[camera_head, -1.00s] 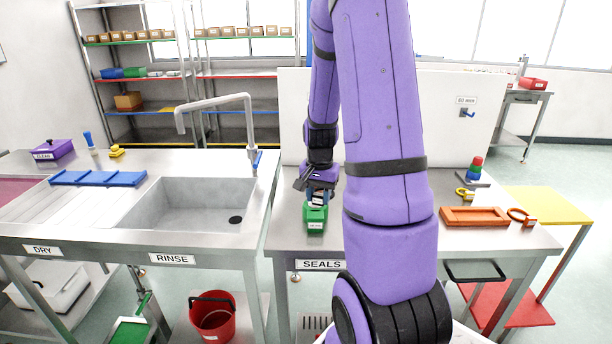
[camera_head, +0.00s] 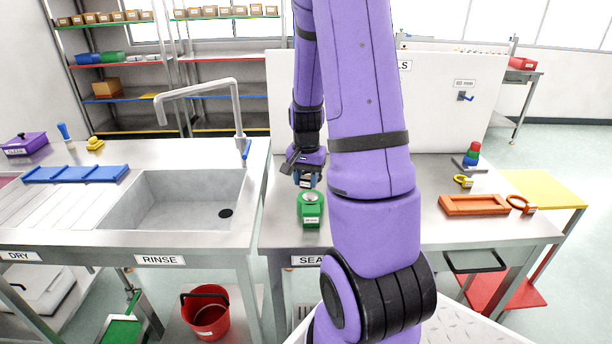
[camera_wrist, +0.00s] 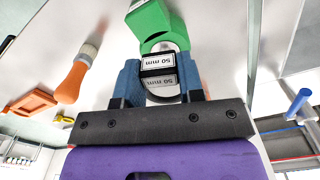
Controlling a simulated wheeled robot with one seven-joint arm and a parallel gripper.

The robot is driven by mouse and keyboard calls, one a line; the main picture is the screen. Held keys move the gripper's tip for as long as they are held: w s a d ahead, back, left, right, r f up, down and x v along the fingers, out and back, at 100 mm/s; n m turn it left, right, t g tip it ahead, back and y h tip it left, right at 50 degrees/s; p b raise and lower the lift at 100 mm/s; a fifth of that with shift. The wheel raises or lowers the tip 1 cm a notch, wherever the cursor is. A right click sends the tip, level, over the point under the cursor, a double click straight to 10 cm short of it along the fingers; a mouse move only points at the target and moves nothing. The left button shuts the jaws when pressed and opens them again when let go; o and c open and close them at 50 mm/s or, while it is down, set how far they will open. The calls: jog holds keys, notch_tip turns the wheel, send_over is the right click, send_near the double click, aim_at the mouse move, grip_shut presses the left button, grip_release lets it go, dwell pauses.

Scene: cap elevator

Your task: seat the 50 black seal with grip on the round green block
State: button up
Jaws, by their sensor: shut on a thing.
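My gripper (camera_wrist: 158,88) is shut on the black seal (camera_wrist: 163,97), whose grip carries a white "50 mm" label, in the wrist view. In the head view my gripper (camera_head: 305,181) is just beyond the green block (camera_head: 311,213), apart from it in the picture. The round green block stands on the SEALS bench, with a round silvery top showing. It also shows in the wrist view (camera_wrist: 172,28), past the seal. The seal is too small to make out clearly in the head view, and its underside is hidden.
A brush with an orange handle (camera_wrist: 72,82) shows in the wrist view. The sink (camera_head: 185,200) is to the left.

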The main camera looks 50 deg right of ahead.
aim_at(306, 187)
jog(key=shift+f, duration=1.9)
jog(key=shift+f, duration=1.4)
dwell(3.9)
jog(key=o, duration=1)
jog(key=shift+r, duration=0.15)
